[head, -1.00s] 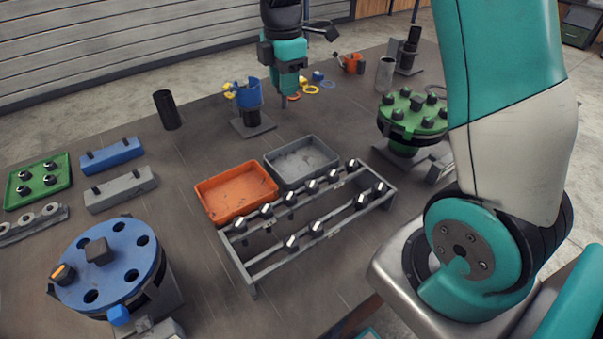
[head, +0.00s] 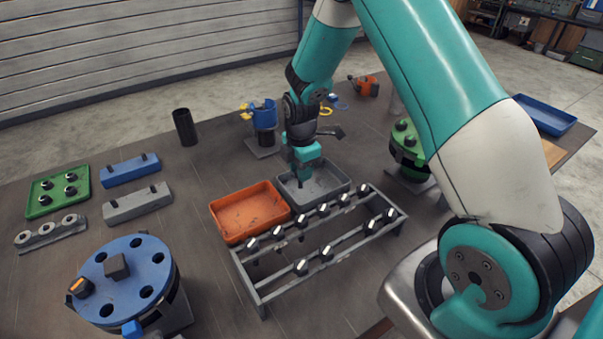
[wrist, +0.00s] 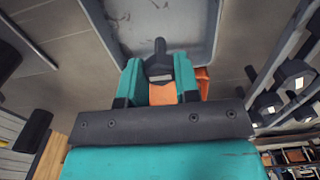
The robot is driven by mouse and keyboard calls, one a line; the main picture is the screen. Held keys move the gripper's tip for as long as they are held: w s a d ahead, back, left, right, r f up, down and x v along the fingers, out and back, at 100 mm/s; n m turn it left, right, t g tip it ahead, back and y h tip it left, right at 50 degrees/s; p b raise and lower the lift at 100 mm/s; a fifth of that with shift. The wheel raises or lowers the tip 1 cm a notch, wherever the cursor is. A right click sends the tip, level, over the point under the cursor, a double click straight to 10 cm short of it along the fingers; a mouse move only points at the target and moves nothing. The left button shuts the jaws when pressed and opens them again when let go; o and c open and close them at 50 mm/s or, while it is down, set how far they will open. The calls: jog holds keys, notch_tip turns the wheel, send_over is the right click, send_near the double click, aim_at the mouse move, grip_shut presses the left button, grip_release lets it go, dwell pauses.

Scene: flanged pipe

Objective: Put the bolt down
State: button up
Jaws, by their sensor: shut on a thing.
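My gripper (head: 302,172) is low over the grey tray (head: 328,180), pointing down. In the wrist view its teal fingers (wrist: 159,80) are shut on a dark bolt (wrist: 160,52). The bolt's shank points away from the fingers, toward the tray floor. The grey tray also fills the top of the wrist view (wrist: 195,20). The part of the tray behind the gripper is hidden. I cannot tell whether the bolt touches the tray floor.
An orange tray (head: 248,213) sits just left of the grey one. A grey rack (head: 262,288) with several bolts stands in front. A blue flange (head: 125,278) is at front left, a green flange (head: 405,145) at right.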

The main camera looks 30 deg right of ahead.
jog(key=shift+f, duration=1.1)
jog(key=shift+f, duration=0.15)
jog(key=o, duration=1)
